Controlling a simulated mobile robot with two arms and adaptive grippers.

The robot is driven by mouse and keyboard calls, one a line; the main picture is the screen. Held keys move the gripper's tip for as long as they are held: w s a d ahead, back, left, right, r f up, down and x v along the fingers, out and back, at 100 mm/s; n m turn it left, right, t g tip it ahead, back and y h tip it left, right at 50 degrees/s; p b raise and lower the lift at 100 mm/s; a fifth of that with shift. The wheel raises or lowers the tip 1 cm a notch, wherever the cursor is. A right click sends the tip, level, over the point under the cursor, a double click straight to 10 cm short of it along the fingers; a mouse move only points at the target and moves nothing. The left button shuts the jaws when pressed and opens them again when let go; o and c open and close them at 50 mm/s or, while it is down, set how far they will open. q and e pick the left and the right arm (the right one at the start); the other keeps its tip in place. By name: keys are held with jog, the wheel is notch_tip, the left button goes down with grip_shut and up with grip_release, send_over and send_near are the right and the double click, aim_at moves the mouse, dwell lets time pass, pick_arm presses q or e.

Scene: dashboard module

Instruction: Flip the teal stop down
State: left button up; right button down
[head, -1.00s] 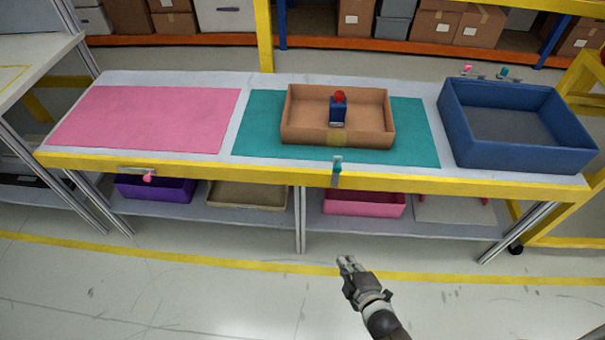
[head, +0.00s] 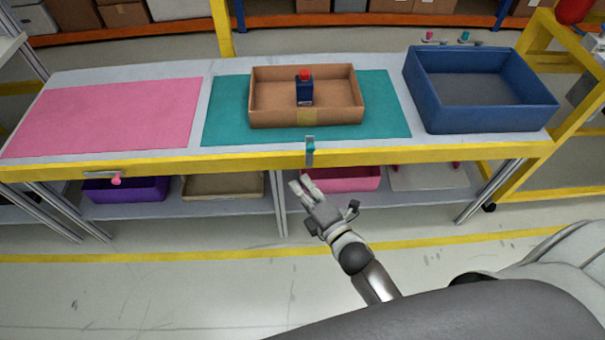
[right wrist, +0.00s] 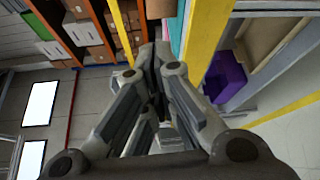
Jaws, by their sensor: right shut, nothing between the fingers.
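The teal stop (head: 310,150) is on the table's yellow front edge, in front of the teal mat (head: 386,105). It stands upright, its top rising above the edge. My right gripper (head: 299,184) is shut and empty, below and slightly left of the stop, apart from it. In the right wrist view the shut fingers (right wrist: 155,60) point along the yellow edge; the stop cannot be made out there. My left gripper is not in view.
A cardboard box (head: 346,88) holding a blue and red item (head: 304,88) sits on the teal mat. A pink stop (head: 116,180) hangs at the front edge on the left. A blue bin (head: 488,118) stands at the right. Bins, including a pink one (head: 345,181), fill the lower shelf.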

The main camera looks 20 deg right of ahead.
jog(key=w+d+p, duration=0.2)
jog(key=w, duration=0.6)
jog(key=shift+w, duration=0.1)
jog(key=shift+d, duration=0.2)
